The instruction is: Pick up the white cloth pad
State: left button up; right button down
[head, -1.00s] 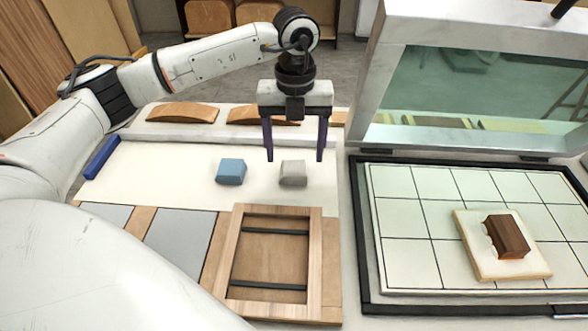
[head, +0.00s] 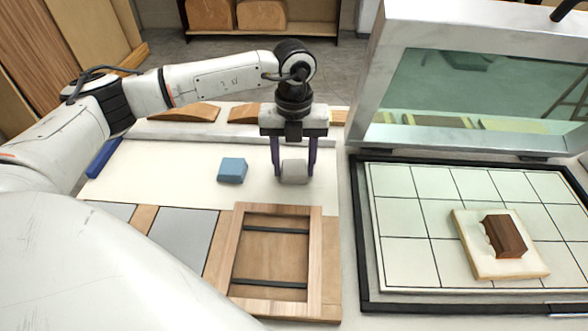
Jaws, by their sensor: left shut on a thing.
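The white cloth pad (head: 294,171) is a small pale grey-white block on the white work surface, in the middle of the head view. My left gripper (head: 294,173) points straight down with one finger on each side of the pad, and it is shut on it. The pad's lower edge appears at the level of the surface; I cannot tell if it is lifted. A blue pad (head: 232,170) of similar size lies to the left, apart from the gripper. My right gripper is not in view.
A wooden frame (head: 312,250) with dark straps lies in front of the pad. At right is a gridded press bed (head: 405,265) bearing a brown block (head: 505,236) on a cream board, under a raised glass lid (head: 480,90). Curved wooden pieces (head: 185,112) lie behind.

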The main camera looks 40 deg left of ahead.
aim_at(294, 167)
pick_arm(q)
notch_tip(294, 167, up, 10)
jog(key=b, duration=0.1)
jog(key=o, duration=0.5)
jog(key=c, duration=0.4)
